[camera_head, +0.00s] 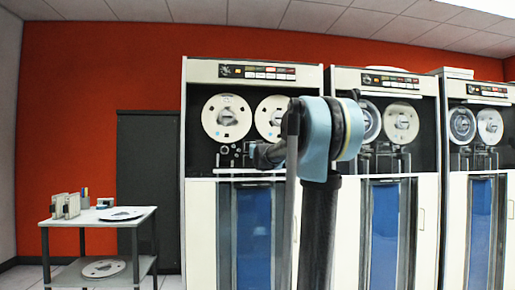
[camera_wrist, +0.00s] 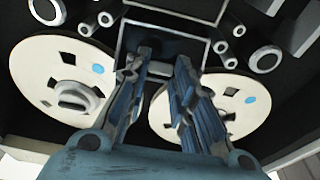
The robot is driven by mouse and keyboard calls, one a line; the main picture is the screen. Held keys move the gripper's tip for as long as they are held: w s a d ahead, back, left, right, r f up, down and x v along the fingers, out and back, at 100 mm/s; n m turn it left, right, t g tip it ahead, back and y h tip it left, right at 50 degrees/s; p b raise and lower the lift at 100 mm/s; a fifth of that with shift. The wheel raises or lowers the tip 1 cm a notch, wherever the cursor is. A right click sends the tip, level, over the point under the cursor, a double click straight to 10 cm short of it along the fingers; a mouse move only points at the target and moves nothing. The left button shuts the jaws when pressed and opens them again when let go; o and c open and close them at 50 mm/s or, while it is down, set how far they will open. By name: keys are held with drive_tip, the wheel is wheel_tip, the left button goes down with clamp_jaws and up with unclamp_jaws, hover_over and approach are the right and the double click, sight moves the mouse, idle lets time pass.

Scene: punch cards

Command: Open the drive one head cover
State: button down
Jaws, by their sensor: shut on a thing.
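The leftmost tape drive (camera_head: 197,120) has two white reels, and my arm reaches to the area just below them. In the wrist view, which looks upside down, the head cover (camera_wrist: 176,14) is a dark panel with a pale frame between the rollers. A small grey handle (camera_wrist: 160,69) at its edge sits between my fingertips. My gripper (camera_wrist: 161,70) is shut on this handle, its two blue-grey fingers on either side. In the head view my arm hides most of the gripper and cover, so I cannot tell whether the cover has lifted.
Two more tape drives (camera_head: 345,215) (camera_head: 450,210) stand to the right. A small table (camera_head: 95,219) with reels and boxes stands at the left, before a dark cabinet (camera_head: 148,190).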

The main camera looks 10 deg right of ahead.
drive_tip(key=f+t, duration=0.2)
drive_tip(key=t, duration=0.1)
drive_tip(key=shift+s+f+t, duration=0.2)
drive_tip(key=shift+t, duration=0.1)
drive_tip(key=shift+f+t, duration=0.5)
drive_tip(key=shift+t, duration=0.35)
drive_tip(key=shift+f+t, duration=0.5)
drive_tip(key=shift+t, duration=0.35)
drive_tip(key=c, duration=1.4)
unclamp_jaws()
drive_tip(key=shift+o, duration=0.2)
drive_tip(key=shift+f, duration=0.1)
drive_tip(key=v, duration=1.2)
drive_tip(key=shift+w, duration=0.15)
